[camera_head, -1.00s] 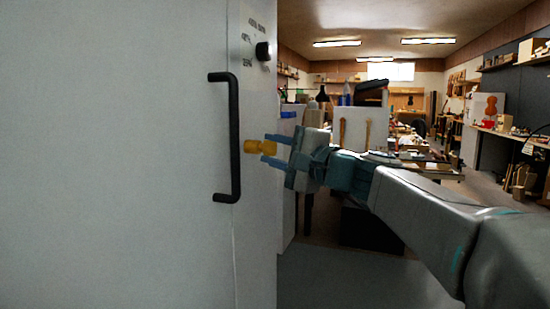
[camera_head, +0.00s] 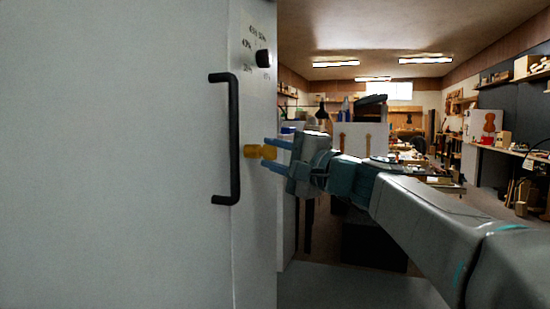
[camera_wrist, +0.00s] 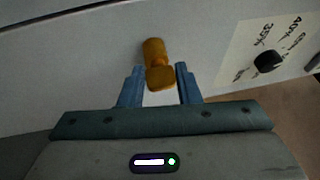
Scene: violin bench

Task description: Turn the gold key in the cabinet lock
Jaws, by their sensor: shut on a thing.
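The gold key (camera_head: 251,151) sticks out of the narrow right-hand face of the grey cabinet (camera_head: 120,160), just right of the black handle. My gripper (camera_head: 269,154) comes from the right, with its two blue fingers on either side of the key's head. In the wrist view the key (camera_wrist: 154,50) stands out from the cabinet face, and its flat head is between the fingertips. My gripper (camera_wrist: 159,71) is shut on the key there. The lock opening is hidden behind the key's gold base.
A black vertical handle (camera_head: 234,140) stands out left of the key. A black knob (camera_head: 263,58) with a printed percentage scale is above the key. Right of the cabinet, a workshop with benches and several tools lies behind my arm.

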